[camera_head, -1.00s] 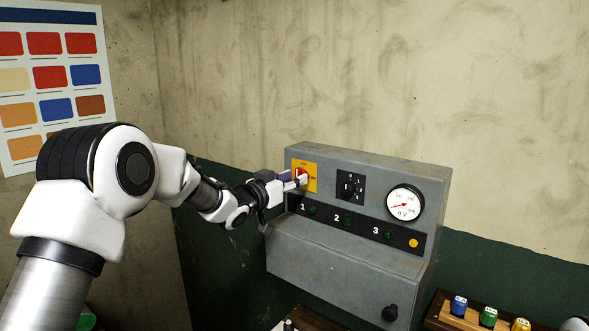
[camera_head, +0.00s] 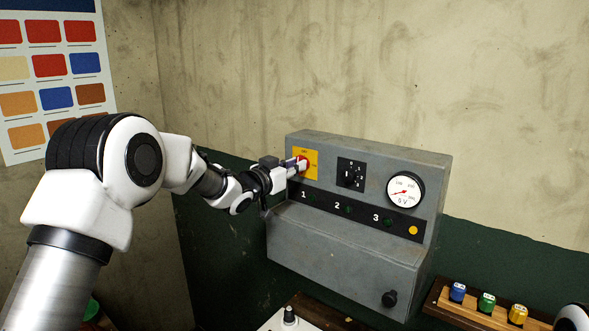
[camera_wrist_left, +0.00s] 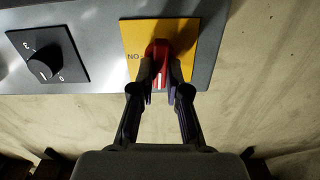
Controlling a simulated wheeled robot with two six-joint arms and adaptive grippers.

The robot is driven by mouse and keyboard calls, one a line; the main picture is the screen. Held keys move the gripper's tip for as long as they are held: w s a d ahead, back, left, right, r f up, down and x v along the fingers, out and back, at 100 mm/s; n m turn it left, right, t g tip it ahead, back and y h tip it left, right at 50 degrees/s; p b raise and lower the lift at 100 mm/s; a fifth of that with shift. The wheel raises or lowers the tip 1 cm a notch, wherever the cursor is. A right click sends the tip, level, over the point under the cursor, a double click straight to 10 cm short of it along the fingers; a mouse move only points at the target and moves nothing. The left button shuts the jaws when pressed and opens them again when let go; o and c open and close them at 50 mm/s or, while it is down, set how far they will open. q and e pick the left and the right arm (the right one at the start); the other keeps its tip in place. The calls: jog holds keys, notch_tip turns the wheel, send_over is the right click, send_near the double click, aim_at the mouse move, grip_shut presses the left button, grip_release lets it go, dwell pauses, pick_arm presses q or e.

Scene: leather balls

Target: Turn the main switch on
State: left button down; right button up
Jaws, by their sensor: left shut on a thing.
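The main switch (camera_head: 304,160) is a red knob on a yellow plate at the upper left of the grey control box (camera_head: 340,239). In the left wrist view, which sees the box upside down, the red knob (camera_wrist_left: 160,52) stands upright in the picture with a pale mark along it. An ON label shows beside it on the yellow plate (camera_wrist_left: 182,33). My left gripper (camera_head: 298,166) is at the knob. In the left wrist view its fingers (camera_wrist_left: 162,84) are shut on the knob, one on each side. They partly hide it. My right gripper is not in view.
A wooden rack (camera_head: 462,311) with blue, green and yellow pieces stands at lower right.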

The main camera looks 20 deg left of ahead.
pick_arm(q)
jog(key=shift+s+d+f+m+b, duration=0.1)
jog(key=shift+d+f+m+b, duration=0.05)
jog(key=shift+m+b, duration=3.9)
jog(key=shift+d+f+m+b, duration=0.1)
jog(key=shift+m+b, duration=3.4)
jog(key=shift+m, duration=1.05)
jog(key=c, duration=1.2)
grip_release()
jog(key=shift+o, duration=0.2)
jog(key=v, duration=1.1)
jog(key=shift+s+a, duration=0.15)
jog(key=shift+s, duration=0.25)
